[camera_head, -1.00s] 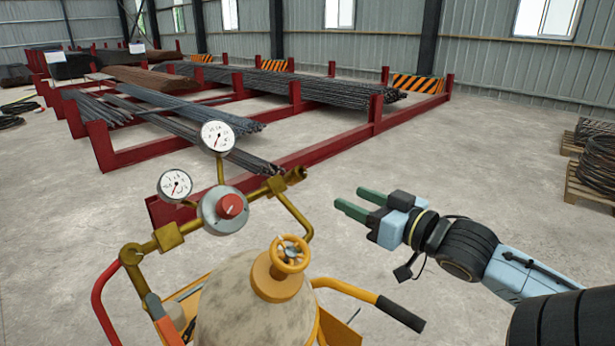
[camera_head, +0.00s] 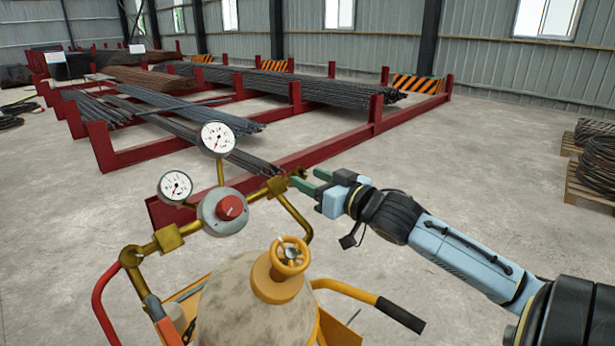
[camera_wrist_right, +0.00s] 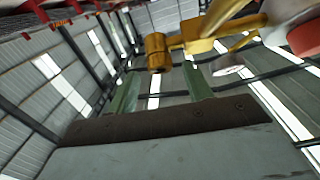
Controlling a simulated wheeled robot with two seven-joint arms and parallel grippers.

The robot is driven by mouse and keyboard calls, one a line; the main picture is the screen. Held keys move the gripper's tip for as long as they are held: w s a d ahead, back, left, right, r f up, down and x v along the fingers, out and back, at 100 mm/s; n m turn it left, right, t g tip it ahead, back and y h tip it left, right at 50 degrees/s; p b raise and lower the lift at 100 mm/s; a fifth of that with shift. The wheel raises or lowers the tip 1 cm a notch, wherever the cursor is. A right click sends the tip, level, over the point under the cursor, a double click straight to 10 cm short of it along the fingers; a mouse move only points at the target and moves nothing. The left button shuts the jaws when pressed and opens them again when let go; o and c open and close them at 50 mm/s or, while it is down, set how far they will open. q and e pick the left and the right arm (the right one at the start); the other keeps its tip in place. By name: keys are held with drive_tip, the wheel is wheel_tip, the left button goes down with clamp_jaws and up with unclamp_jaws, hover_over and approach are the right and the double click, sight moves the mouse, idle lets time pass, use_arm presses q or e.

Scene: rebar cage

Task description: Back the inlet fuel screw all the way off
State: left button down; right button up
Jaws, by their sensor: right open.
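The regulator (camera_head: 223,211) has a red knob and sits on a brass pipe line above a pale gas cylinder (camera_head: 245,312). A small brass fitting (camera_head: 299,173) ends this line on the right; I take it for the inlet fuel screw. It shows in the right wrist view as a ribbed brass cylinder (camera_wrist_right: 157,52). My right gripper (camera_head: 304,178) is open, with its green fingertips close to the fitting. In the wrist view, the fitting appears in the gap between the fingers (camera_wrist_right: 162,72), near the tips; I cannot tell whether they touch. My left gripper is out of view.
Two gauges (camera_head: 217,138) (camera_head: 175,186) stand above the regulator. An orange handwheel (camera_head: 290,256) tops the cylinder. A cart handle with black grip (camera_head: 400,314) lies below my right arm. Red racks (camera_head: 330,149) with rebar stand behind.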

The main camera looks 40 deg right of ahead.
drive_tip(key=shift+w, duration=0.9)
drive_tip(key=shift+c, duration=0.2)
drive_tip(key=c, duration=0.9)
